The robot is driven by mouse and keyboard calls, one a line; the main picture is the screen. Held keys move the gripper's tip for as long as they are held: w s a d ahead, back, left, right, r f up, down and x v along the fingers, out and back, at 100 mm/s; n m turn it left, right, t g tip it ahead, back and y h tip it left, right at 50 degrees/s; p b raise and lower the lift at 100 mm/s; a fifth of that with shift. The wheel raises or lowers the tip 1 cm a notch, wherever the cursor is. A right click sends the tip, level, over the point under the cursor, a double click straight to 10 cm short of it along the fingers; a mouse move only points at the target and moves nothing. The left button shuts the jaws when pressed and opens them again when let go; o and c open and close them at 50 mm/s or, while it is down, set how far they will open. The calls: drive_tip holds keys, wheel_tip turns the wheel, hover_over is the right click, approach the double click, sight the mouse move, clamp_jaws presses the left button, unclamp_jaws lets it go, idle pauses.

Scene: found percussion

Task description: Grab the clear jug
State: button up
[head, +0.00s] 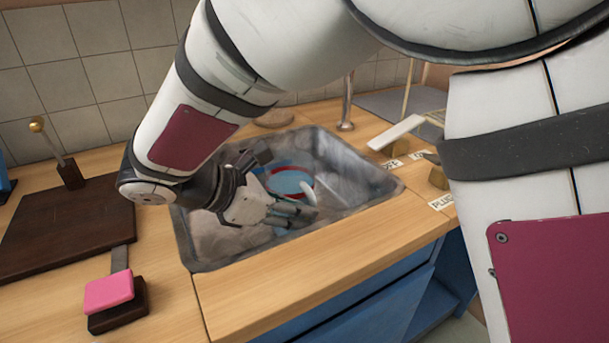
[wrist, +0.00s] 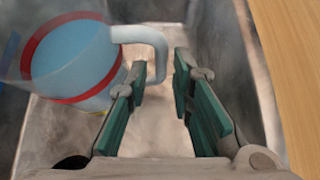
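The jug (head: 290,182) is inside the metal sink in the head view, partly hidden by my gripper (head: 298,214). In the wrist view the jug (wrist: 72,62) is at upper left, with a see-through wall, pale blue inside and a red band. Its pale handle (wrist: 150,36) sticks out to the right and bends down. My gripper (wrist: 160,72) is open, with green-padded fingers apart. The handle's bent end lies in the gap between the fingertips, with no clear contact with either finger. The jug's far left side is cut off in the wrist view.
The sink (head: 352,172) has raised walls around my gripper; a tap (head: 347,105) stands behind it. A wooden counter (head: 300,262) borders the front. A dark board (head: 65,228) and a pink block (head: 108,293) are at left. Small labelled items (head: 398,132) stand at right.

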drive_tip(key=b+x, duration=0.1)
drive_tip(key=x, duration=0.3)
drive_tip(key=shift+d+f+b, duration=0.1)
drive_tip(key=shift+f+b, duration=0.1)
drive_tip(key=shift+b, duration=0.2)
clamp_jaws()
drive_tip(key=shift+r, duration=0.2)
